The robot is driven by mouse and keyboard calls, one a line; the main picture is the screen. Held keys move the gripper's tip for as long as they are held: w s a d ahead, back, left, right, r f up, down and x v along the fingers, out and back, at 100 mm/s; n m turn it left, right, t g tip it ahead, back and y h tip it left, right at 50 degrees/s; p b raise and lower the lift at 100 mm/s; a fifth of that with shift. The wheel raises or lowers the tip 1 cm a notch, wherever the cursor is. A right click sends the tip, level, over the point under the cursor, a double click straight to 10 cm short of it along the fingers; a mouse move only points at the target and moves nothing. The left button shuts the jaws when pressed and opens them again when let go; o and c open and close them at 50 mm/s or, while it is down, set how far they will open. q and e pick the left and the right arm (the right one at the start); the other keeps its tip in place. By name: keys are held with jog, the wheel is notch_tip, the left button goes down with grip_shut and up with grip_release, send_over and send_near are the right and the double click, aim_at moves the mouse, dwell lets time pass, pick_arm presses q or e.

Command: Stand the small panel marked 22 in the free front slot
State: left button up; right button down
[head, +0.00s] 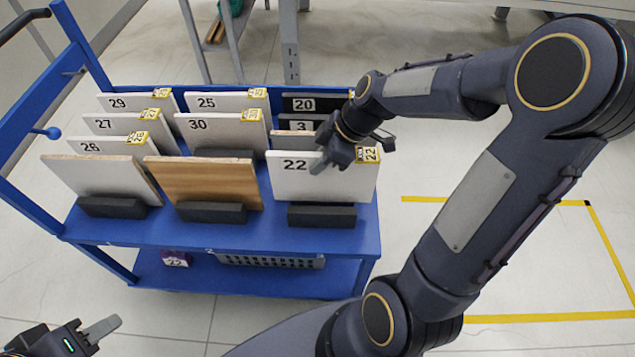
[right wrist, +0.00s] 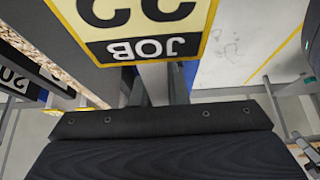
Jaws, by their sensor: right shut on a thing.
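The small white panel marked 22 (head: 310,182) is upright at the front right of the blue cart. It stands at the black front-right slot block (head: 322,216). Its lower edge meets the block's top, and I cannot tell if it is fully seated. My right gripper (head: 322,165) is shut on the panel's upper edge, left of its yellow label (head: 368,154). In the right wrist view the label (right wrist: 145,25) appears upside down, close to the fingers (right wrist: 152,85). My left gripper (head: 100,330) is low at the left, away from the cart; its jaw opening is unclear.
A plain white-faced panel (head: 95,178) and a brown wooden panel (head: 205,183) stand in the other front slots. Several numbered panels, including 30 (head: 215,135) and 20 (head: 300,103), stand behind. The blue cart's (head: 240,238) lower shelf holds a grey crate (head: 270,261).

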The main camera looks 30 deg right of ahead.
aim_at(319, 177)
jog(key=shift+w+f+b, duration=0.1)
jog(key=shift+f+b, duration=0.45)
jog(key=shift+f, duration=2.2)
jog(key=shift+f, duration=0.15)
jog(key=c, duration=1.4)
grip_release()
jog(key=shift+c, duration=0.2)
